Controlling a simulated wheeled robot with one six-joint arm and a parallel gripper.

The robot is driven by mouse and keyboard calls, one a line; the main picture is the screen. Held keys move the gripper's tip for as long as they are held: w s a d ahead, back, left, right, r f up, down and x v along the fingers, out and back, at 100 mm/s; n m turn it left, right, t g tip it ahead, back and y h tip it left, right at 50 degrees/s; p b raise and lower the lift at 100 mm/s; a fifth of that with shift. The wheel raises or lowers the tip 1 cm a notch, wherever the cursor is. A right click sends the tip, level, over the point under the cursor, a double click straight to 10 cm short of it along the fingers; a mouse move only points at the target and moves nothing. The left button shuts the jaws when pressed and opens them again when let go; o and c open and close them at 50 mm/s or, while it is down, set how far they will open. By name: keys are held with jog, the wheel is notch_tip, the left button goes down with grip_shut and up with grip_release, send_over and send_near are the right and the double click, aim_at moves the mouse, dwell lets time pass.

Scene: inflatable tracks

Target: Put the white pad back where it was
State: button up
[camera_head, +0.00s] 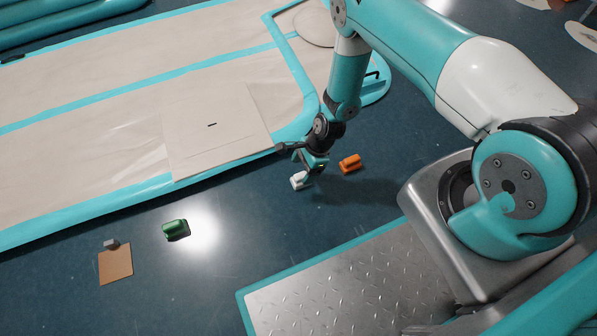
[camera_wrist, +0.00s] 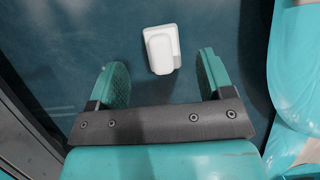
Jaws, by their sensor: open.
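A small white pad (camera_head: 300,181) with a raised block on it lies on the dark blue floor, just off the track's near edge. In the wrist view the white pad (camera_wrist: 162,48) shows beyond the gap between my fingertips, roughly centred. My gripper (camera_head: 309,163) hangs over the floor close to the pad. It is open and empty, with both turquoise fingers apart in the wrist view (camera_wrist: 160,76). I cannot tell its exact height over the pad.
An orange block (camera_head: 350,164) lies close to the right of the white pad. A green block (camera_head: 176,230) and a brown square (camera_head: 115,265) with a grey block (camera_head: 111,244) lie left. The inflatable track (camera_head: 100,205) borders the floor behind. A square panel (camera_head: 215,140) lies on it.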

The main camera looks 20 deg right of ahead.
jog(key=w+a+r+n+p, duration=0.15)
jog(key=r+n, duration=0.45)
jog(key=r, duration=1.2)
jog(key=w+a+r+n+p, duration=0.1)
jog(key=a+r+n, duration=0.3)
jog(key=r, duration=1.3)
jog(key=s+r+n, duration=1.5)
jog(key=s+r, duration=0.5)
jog(key=s, duration=0.1)
